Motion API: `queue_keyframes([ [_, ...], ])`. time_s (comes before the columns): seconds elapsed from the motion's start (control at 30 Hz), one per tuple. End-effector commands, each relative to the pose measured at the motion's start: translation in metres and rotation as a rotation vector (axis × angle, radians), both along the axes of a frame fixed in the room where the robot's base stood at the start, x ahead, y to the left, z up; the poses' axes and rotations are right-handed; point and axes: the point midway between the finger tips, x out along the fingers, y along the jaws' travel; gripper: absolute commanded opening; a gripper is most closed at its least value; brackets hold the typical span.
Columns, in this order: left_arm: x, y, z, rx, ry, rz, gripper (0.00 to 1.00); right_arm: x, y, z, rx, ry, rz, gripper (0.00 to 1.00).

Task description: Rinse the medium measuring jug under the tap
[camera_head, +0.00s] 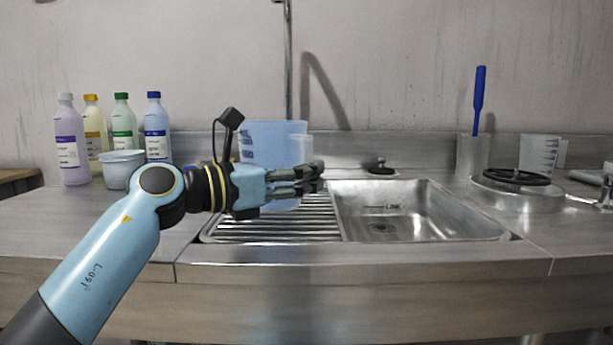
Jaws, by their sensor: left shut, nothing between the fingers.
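A large blue-tinted measuring jug (272,132) stands on the ribbed drainboard (300,229), left of the sink basin (405,212). My left forearm and gripper hide much of it. A smaller clear measuring jug (539,153) with dark marks stands at the back right. I cannot tell by size which is the medium one. A thin vertical pipe (288,60), seemingly the tap, rises behind the blue jug; its lower end is hidden. My left gripper (318,178) is shut and empty, pointing right in front of the jug; I cannot tell whether they touch. My right gripper is not in view.
Several capped bottles (71,145) and a pale tub (122,169) stand at the back left. A clear container (472,154) with a blue-handled tool (479,98) and a round vessel with a black ring (516,177) stand at the right. The basin looks empty.

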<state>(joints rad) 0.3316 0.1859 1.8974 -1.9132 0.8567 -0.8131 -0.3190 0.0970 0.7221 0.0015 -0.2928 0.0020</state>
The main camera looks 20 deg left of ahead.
Motion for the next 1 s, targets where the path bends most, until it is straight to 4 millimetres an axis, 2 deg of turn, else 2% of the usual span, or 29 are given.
queue_keyframes([
  [0.37, 0.007, -0.005, 0.001, -0.001, -0.002, 0.0, 0.0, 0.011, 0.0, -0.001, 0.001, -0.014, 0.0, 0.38],
  [1.0, 0.014, -0.01, 0.001, 0.0, -0.001, 0.0, 0.0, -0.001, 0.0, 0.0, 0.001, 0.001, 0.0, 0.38],
])
